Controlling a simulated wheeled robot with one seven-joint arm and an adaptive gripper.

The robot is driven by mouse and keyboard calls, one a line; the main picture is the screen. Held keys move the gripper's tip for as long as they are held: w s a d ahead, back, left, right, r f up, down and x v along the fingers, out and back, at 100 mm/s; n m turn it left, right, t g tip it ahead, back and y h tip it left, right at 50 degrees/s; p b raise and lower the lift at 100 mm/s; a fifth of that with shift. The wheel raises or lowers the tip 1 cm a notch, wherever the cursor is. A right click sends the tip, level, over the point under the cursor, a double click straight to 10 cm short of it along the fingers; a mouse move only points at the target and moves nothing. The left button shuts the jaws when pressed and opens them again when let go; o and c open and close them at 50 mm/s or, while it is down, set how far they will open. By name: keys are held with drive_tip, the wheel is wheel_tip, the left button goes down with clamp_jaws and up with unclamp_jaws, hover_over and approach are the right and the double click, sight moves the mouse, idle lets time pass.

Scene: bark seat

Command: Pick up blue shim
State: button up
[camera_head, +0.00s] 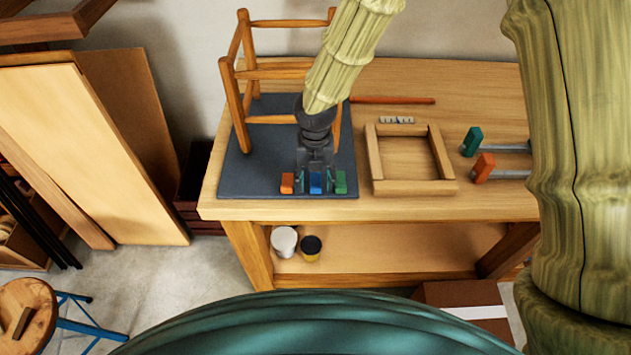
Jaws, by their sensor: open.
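The blue shim (315,183) is a small block at the front edge of the dark mat (245,180) on the workbench. It sits between an orange shim (287,183) on its left and a green shim (341,182) on its right, with narrow gaps. My gripper (315,181) points down over the blue shim, with its open fingers on either side of it, left and right. Whether the fingers touch the shim cannot be told. The gripper and arm hide part of the mat behind.
A wooden stool frame (243,98) stands on the mat behind my gripper. A wooden frame (376,158) lies to the right, with green-handled (471,141) and orange-handled (483,167) tools beyond it. A reddish stick (395,100) lies at the back. The bench's front edge is close to the shims.

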drive_tip(key=shift+f, duration=1.05)
drive_tip(key=c, duration=0.8)
drive_tip(key=shift+r, duration=0.15)
